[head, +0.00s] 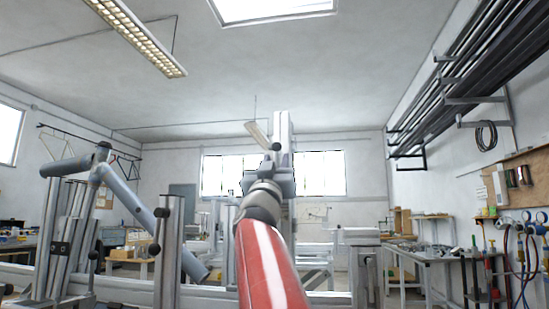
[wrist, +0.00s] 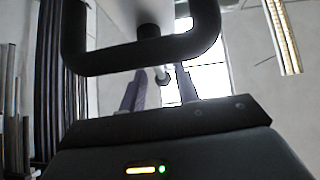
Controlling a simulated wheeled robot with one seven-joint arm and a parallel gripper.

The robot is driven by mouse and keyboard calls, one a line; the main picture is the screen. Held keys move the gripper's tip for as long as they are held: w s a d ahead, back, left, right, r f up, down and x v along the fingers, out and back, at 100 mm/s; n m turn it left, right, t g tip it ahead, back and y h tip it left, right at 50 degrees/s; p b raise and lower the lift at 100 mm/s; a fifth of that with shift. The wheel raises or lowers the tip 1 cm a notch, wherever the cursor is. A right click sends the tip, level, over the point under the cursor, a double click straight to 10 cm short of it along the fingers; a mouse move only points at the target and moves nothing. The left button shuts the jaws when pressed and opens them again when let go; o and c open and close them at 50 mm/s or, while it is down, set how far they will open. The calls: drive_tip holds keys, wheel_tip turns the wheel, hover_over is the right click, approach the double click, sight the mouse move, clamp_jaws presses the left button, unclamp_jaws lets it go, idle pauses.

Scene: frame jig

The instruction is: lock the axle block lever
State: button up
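A pale, flat lever (head: 257,133) slants up and left from a dark round knob (head: 276,146) beside the top of a metal post (head: 283,125) in the head view. I take it for the axle block lever. My gripper (head: 279,165), at the end of my red arm, is right below it and overlaps the post. I cannot tell whether they touch. In the wrist view the two fingers of my gripper (wrist: 160,92) stand apart with a gap between them. A small pale part with a dark end (wrist: 162,75) shows beyond the gap. The axle block is mostly hidden.
A grey tube frame (head: 130,195) is held on jig posts (head: 170,250) at the left. A dark U-shaped bar (wrist: 145,50) crosses the top of the wrist view. Benches (head: 425,255) stand at the right. The air above the lever is clear.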

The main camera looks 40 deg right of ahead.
clamp_jaws()
idle(0.5)
